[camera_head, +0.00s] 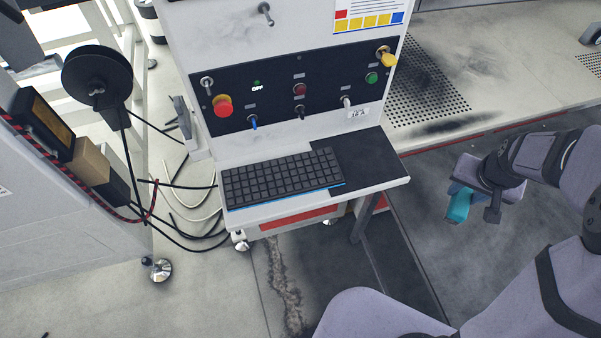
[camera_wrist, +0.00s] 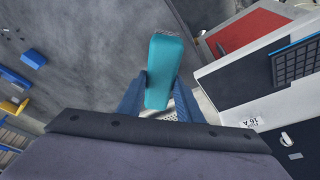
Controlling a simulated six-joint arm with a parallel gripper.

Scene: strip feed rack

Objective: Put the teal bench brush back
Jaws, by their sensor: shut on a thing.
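The teal bench brush (camera_wrist: 165,65) is held between the two fingers of my gripper (camera_wrist: 158,95) in the wrist view. In the head view the teal brush (camera_head: 459,207) shows below my gripper (camera_head: 462,189) at the right, held in the air over the dark floor, right of the console. No place marked for the brush is clear in either view.
A console with a keyboard (camera_head: 282,178) on its shelf (camera_head: 375,190) stands left of my gripper. A table with a perforated plate (camera_head: 428,85) lies behind. Loose cables (camera_head: 190,205) lie on the floor at left. Blue and yellow items (camera_wrist: 33,58) show at left in the wrist view.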

